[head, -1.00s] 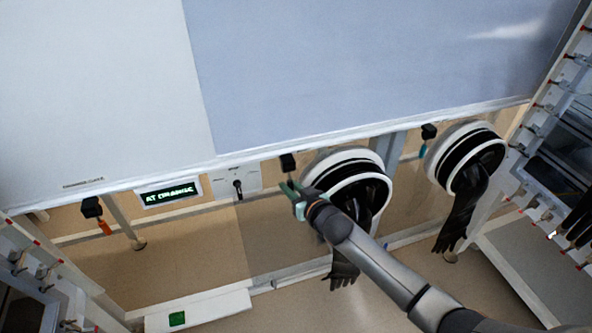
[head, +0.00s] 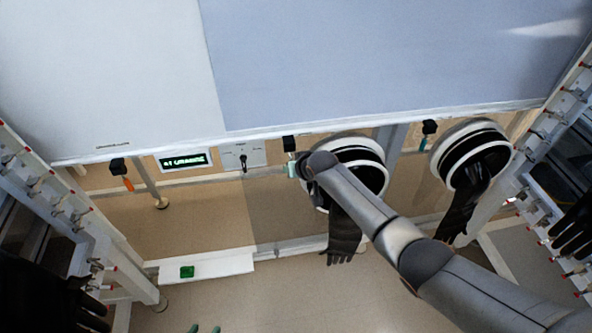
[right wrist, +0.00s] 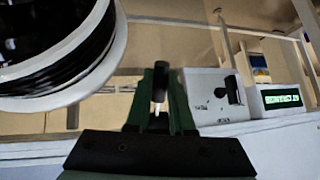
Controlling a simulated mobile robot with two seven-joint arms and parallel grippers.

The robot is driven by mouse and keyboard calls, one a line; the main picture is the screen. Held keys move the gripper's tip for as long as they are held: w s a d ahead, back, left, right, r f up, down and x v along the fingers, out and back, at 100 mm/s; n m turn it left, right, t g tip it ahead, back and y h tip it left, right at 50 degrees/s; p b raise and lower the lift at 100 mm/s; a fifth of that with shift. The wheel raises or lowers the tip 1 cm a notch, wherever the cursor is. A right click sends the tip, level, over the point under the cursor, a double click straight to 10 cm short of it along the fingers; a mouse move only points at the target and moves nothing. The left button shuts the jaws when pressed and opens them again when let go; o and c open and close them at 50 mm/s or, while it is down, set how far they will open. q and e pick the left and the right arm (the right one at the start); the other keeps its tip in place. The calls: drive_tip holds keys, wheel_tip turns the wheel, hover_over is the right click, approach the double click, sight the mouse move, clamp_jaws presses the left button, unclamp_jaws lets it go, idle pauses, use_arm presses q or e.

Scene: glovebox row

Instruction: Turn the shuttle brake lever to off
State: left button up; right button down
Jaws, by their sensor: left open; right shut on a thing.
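A pale panel (head: 262,153) carries a black lever (head: 243,158); its labels are too small to read. In the right wrist view the panel shows right of my fingers, its black lever (right wrist: 232,89) apart from them. My right gripper (head: 293,169), partly hidden by its wrist, is just below a black block (head: 290,143) under the cabinet edge. In the right wrist view its fingers (right wrist: 159,98) are shut on a dark handle (right wrist: 161,72).
A lit green display (head: 185,161) is left of the panel. Round glove ports (head: 372,153) with hanging black gloves are close right of my right gripper. Other black blocks hold an orange (head: 128,184) and a teal part (head: 426,141).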

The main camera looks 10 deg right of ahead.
drive_tip(key=shift+s+a+r+g, duration=0.1)
drive_tip(key=shift+s+r+g, duration=0.2)
drive_tip(key=shift+g, duration=0.4)
drive_tip(key=shift+s+r+g+p, duration=0.2)
drive_tip(key=shift+g+p, duration=0.1)
drive_tip(key=shift+g, duration=0.3)
drive_tip(key=c, duration=0.8)
unclamp_jaws()
drive_tip(key=shift+r, duration=0.15)
